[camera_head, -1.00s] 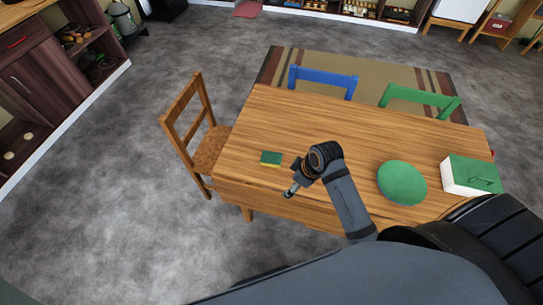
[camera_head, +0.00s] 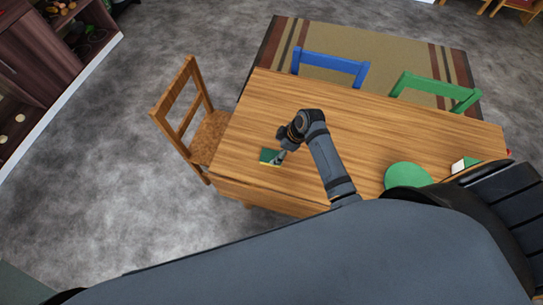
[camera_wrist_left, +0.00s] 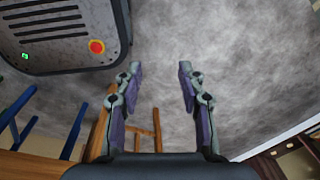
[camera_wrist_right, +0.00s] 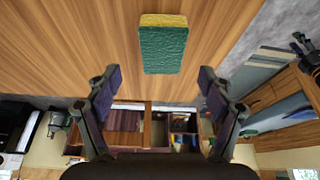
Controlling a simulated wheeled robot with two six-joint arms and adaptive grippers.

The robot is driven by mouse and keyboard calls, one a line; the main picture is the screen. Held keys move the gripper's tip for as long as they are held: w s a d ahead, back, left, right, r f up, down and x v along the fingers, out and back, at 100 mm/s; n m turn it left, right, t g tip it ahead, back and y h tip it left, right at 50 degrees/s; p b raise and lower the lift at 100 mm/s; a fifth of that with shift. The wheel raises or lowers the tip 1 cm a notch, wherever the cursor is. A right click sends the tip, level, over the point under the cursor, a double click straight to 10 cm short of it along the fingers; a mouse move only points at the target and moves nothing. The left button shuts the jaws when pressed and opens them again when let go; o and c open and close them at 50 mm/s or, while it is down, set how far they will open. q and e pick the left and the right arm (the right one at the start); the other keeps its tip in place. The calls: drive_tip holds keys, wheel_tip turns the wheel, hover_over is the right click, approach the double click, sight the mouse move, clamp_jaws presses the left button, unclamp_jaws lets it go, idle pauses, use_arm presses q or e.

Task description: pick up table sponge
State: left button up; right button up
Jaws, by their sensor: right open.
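The sponge (camera_head: 268,157), green with a yellow layer, lies on the wooden table (camera_head: 360,125) near its left end. In the right wrist view the sponge (camera_wrist_right: 163,45) lies ahead of the fingertips, between their lines and apart from them. My right gripper (camera_head: 280,158) is over the sponge in the head view and hides part of it. In the right wrist view its fingers (camera_wrist_right: 157,75) are open and empty. My left gripper (camera_wrist_left: 158,72) shows only in the left wrist view, open and empty over the grey floor.
A green round thing (camera_head: 407,176) and a green-and-white box (camera_head: 464,164) are at the table's right. A wooden chair (camera_head: 195,120) stands at the left end. Blue (camera_head: 330,65) and green (camera_head: 436,91) chairs stand along the far side.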

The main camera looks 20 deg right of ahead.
sight(272, 156)
drive_tip(key=shift+p+x, duration=0.45)
drive_tip(key=shift+x, duration=0.5)
drive_tip(key=x, duration=0.3)
drive_tip(key=shift+s+d+f, duration=0.1)
drive_tip(key=shift+s+f, duration=0.15)
drive_tip(key=c, duration=0.6)
use_arm(q)
drive_tip(key=w, duration=0.1)
drive_tip(key=w+r, duration=0.1)
drive_tip(key=shift+w+d+r, duration=0.1)
drive_tip(key=shift+w+d, duration=0.1)
drive_tip(key=shift+w, duration=0.1)
use_arm(e)
drive_tip(key=c, duration=0.4)
